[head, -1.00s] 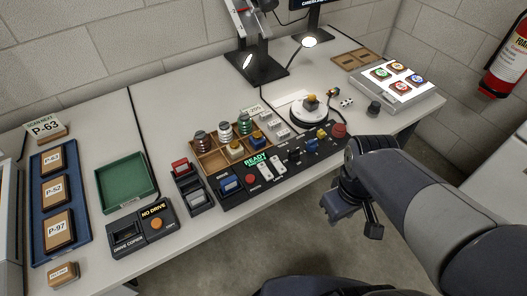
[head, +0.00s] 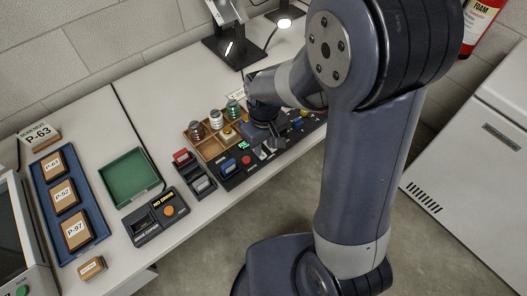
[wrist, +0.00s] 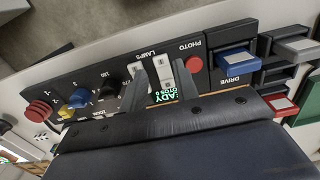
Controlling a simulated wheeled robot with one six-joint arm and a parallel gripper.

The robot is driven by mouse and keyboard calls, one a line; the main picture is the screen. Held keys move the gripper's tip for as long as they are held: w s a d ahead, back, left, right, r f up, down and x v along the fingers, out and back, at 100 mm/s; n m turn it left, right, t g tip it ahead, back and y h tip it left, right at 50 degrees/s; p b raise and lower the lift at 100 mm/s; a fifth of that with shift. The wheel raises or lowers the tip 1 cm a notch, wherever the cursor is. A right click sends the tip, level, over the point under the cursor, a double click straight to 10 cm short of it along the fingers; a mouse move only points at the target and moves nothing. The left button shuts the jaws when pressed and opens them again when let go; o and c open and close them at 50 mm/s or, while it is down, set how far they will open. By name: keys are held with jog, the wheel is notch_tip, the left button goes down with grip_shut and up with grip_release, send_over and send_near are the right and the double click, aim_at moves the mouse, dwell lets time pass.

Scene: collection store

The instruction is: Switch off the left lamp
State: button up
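The control panel (wrist: 85,85) shows upside down in the wrist view. Two white rocker switches stand by its LAMPS label, one at left (wrist: 136,71) and one at right (wrist: 166,70). My gripper (wrist: 160,72) is open and empty, its two dark fingers over the switches; whether they touch is unclear. In the head view my gripper (head: 263,145) is low over the panel and hides part of it. Two lamp heads, the left lamp (head: 228,48) and the right lamp (head: 284,23), both glow.
A compartment tray with jars (head: 197,131) stands behind the panel. A drive copier (head: 156,217) and green tray (head: 129,177) are to the left.

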aim_at(264, 157)
jog(key=shift+f, duration=2.05)
jog(key=shift+c, duration=0.2)
